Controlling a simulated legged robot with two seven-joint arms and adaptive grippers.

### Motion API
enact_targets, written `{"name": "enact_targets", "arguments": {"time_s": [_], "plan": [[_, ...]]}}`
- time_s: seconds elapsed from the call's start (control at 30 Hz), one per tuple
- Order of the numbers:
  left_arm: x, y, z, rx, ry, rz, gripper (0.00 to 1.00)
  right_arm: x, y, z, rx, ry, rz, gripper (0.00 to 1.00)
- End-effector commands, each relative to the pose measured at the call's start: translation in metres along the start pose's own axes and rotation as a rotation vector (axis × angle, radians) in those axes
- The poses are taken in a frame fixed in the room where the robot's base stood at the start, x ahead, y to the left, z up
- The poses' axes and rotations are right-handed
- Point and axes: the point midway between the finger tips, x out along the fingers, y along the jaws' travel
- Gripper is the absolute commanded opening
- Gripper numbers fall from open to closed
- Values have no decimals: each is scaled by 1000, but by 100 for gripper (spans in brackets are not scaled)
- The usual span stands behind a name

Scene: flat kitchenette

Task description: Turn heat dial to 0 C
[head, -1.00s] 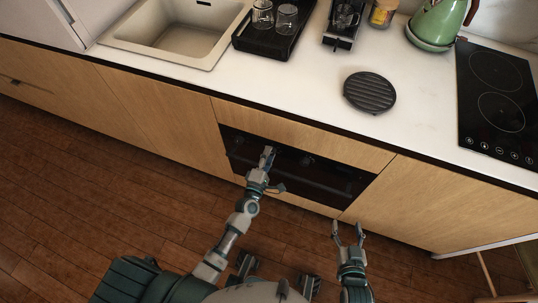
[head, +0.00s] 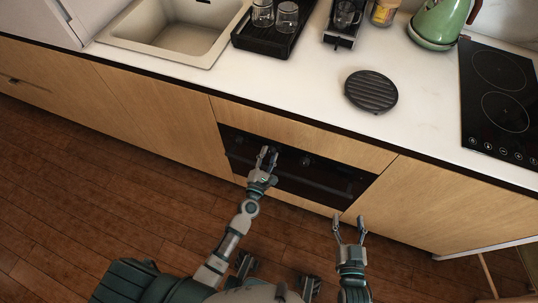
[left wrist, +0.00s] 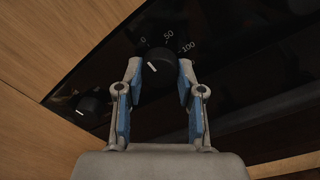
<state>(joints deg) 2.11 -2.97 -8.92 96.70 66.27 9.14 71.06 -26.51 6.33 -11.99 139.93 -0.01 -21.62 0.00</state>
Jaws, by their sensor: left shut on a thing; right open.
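The black heat dial (left wrist: 160,69) is on the dark oven panel, with the marks 0, 50 and 100 above it in the left wrist view. In the head view the gripper hides the dial. My right gripper (head: 349,222) is open and empty, low in front of the cabinets.
A second black knob (left wrist: 88,106) sits on the panel, left of the dial in the left wrist view. The oven (head: 315,178) is set between wooden cabinet fronts. Above it, the counter holds a round black grill plate (head: 371,91), a green kettle (head: 436,25) and a cooktop (head: 500,105).

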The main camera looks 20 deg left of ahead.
Motion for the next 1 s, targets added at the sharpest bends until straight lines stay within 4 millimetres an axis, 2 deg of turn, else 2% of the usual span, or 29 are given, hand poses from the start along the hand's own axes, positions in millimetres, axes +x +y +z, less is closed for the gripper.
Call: {"name": "enact_targets", "arguments": {"time_s": [0.03,0.47,0.5,0.6,0.87,1.0], "plan": [[-2,-3,-7,-4,11,-7,3,0,0,1,1,1,0,63],[-3,-4,-7,-14,13,-8,3,-1,0,3,2,-2,1,63],[-3,-4,-7,-14,13,-8,42,-1,0,3,2,-3,1,63],[-3,-4,-6,-13,11,-8,63,-1,0,4,2,-5,2,63],[-2,-2,-2,-13,5,-3,63,-2,1,5,1,-8,3,63],[-11,-2,-2,-12,6,-4,63,-2,1,4,0,-6,2,63]]}}
